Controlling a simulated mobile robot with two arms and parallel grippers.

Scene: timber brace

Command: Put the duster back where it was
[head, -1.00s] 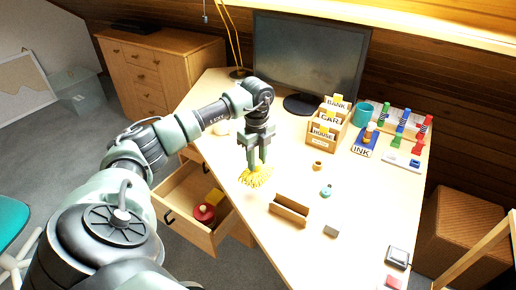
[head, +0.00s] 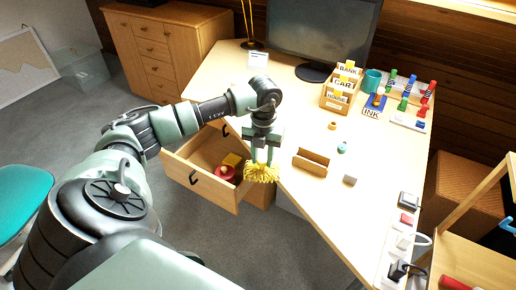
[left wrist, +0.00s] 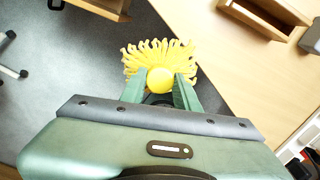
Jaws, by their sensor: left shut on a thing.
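The yellow duster (head: 262,174) hangs from my left gripper (head: 263,155), which is shut on it. In the left wrist view the duster's fringe (left wrist: 160,55) spreads beyond the fingers (left wrist: 158,90), with the floor and the desk edge behind it. In the head view the duster is at the desk's left edge, beside the open drawer (head: 205,186). The drawer holds a red round thing (head: 225,173) and a yellow block (head: 232,159). My right gripper is not in view.
The desk (head: 300,205) carries a small wooden tray (head: 311,162), a grey block (head: 350,180), a card box (head: 341,92), an ink pad (head: 375,105) and a monitor (head: 322,30). A teal chair (head: 22,195) stands at left.

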